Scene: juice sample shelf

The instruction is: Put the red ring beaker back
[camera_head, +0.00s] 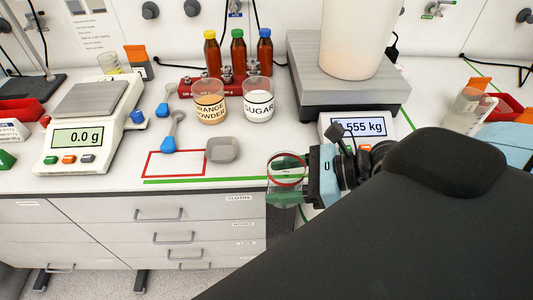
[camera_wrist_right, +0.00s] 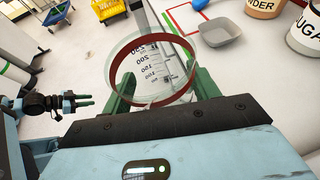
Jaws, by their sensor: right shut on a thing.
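The red ring beaker (camera_head: 287,180) is clear glass with a red band near its rim and a printed scale. In the head view it shows at the counter's front edge, right of the grey dish. My right gripper (camera_head: 308,180) is shut on it. In the right wrist view the beaker (camera_wrist_right: 150,72) sits between the green fingers, rim toward the camera, looking empty. A red outlined rectangle (camera_head: 148,164) on the counter is bare inside. My left gripper (camera_wrist_right: 76,101) shows small in the right wrist view, away from the counter, its fingers apart and empty.
The grey dish (camera_head: 222,149) stands beside the rectangle. Orange powder (camera_head: 210,107) and sugar (camera_head: 258,106) beakers stand behind. A scale (camera_head: 78,135) is at left, a larger scale (camera_head: 345,92) with a big container behind. My right arm hides the right front.

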